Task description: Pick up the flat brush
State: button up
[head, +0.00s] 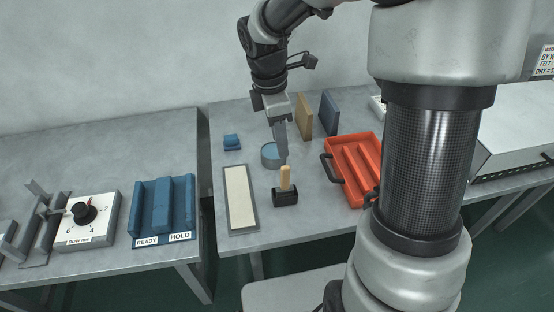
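The flat brush (285,176) appears to be the piece with a pale wooden handle that stands upright in a dark holder (285,198) on the middle table. Its bristle end is hidden in the holder. My gripper (283,158) points down from above, with its fingertips close to the top of the handle. The fingers overlap in this view, so I cannot tell whether they are apart or touch the handle.
A round grey dish with blue inside (268,160) is just behind the brush. A pale strip in a grey frame (229,203) lies left. An orange tray (367,143) is right.

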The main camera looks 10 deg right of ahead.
aim_at(285, 175)
jog(key=f, duration=0.6)
jog(key=d+f+b, duration=0.1)
jog(key=f, duration=0.2)
jog(key=shift+f, duration=0.35)
jog(key=shift+w+d+f+b, duration=0.1)
jog(key=shift+d+f, duration=0.05)
jog(key=shift+f, duration=0.75)
jog(key=shift+w+d+f+b, duration=0.1)
jog(key=shift+w+f, duration=0.05)
jog(key=shift+f, duration=0.8)
jog(key=shift+w+d+f+b, duration=0.1)
jog(key=shift+d+f, duration=0.05)
jog(key=shift+f, duration=0.75)
grip_shut()
